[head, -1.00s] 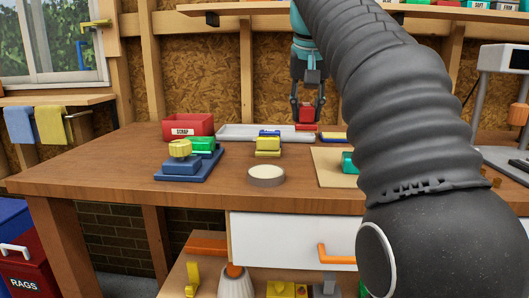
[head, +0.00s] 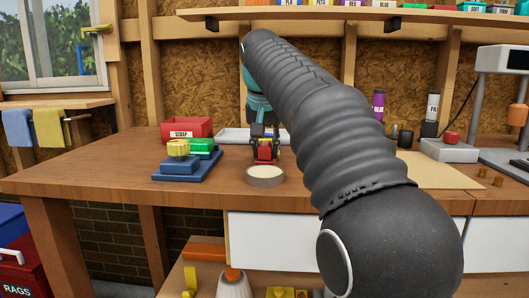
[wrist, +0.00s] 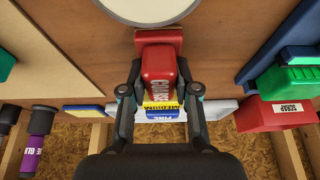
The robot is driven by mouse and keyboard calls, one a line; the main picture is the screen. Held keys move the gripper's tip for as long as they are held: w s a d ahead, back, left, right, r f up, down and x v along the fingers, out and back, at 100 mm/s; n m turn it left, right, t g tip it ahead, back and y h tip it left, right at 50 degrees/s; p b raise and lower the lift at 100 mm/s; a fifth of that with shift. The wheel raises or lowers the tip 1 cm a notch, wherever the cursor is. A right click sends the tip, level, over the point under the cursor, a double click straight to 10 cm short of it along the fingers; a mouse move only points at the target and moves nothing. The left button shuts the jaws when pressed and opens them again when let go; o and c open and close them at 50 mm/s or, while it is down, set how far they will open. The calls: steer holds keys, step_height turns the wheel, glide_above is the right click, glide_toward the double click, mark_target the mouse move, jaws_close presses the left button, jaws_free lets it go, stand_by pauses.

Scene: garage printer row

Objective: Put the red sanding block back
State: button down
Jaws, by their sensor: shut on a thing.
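The red sanding block (wrist: 160,66), lettered COARSE, is held between the two fingers of my gripper (wrist: 160,92). In the head view the red block (head: 265,155) shows low over the bench, just behind a round pale disc (head: 265,174). A yellow block (wrist: 160,105) lettered MEDIUM and a blue block (wrist: 162,115) lettered FINE line up beyond it in the wrist view. They are mostly hidden behind my gripper (head: 265,150) in the head view. I cannot tell whether the red block touches the bench or the yellow block.
A red SCRAP bin (head: 187,128) and a blue base (head: 170,176) with blue, yellow and green pieces stand to the left. A pale tray (head: 226,134) lies behind. A tan board (head: 440,172) lies to the right. The bench's front left is clear.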

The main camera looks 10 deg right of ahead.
steer(key=shift+f, duration=0.15)
steer(key=c, duration=0.9)
jaws_free()
steer(key=shift+o, duration=0.2)
steer(key=p+v, duration=0.3)
steer(key=v, duration=0.9)
steer(key=shift+w, duration=0.1)
